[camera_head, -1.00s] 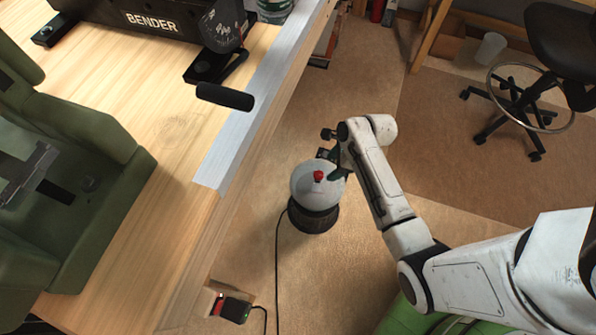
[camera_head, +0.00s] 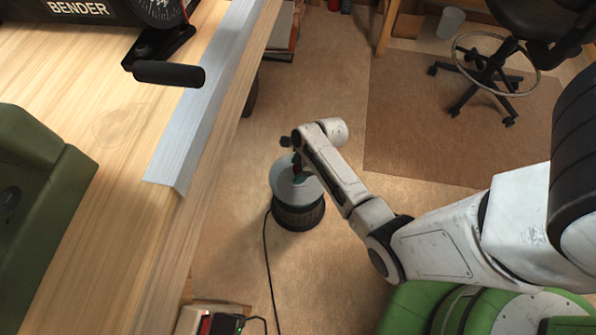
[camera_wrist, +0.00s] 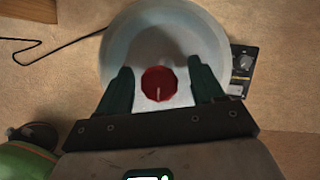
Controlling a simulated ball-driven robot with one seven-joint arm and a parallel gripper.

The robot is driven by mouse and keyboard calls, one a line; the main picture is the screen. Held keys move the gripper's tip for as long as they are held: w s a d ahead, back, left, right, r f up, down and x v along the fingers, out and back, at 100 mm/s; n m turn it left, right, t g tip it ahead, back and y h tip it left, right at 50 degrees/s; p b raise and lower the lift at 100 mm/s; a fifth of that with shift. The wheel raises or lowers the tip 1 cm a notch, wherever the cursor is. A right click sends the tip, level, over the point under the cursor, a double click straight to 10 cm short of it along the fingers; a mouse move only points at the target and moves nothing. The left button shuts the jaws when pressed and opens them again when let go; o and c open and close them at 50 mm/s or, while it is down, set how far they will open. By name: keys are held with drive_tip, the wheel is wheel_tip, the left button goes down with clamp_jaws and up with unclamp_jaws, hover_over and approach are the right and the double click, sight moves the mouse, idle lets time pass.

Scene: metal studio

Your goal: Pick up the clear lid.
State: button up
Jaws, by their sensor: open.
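The clear lid (camera_head: 287,178) is a pale, see-through dome on top of a dark round base (camera_head: 298,214) on the floor. In the wrist view the lid (camera_wrist: 190,40) fills the upper middle, with a red round knob (camera_wrist: 159,84) at its centre. My gripper (camera_wrist: 160,82) is open, with one dark green finger on each side of the knob. I cannot tell whether the fingers touch it. In the head view my gripper (camera_head: 297,165) is over the lid, and my wrist partly hides the lid and its knob.
A wooden workbench (camera_head: 110,210) with a metal edge strip stands to the left. A black cable (camera_head: 267,262) runs from the base along the floor. A box with electronics (camera_head: 215,320) is at the bottom. A stool (camera_head: 490,65) stands at the back right, with open floor between.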

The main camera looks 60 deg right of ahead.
drive_tip(key=shift+c, duration=0.2)
clamp_jaws()
idle(0.5)
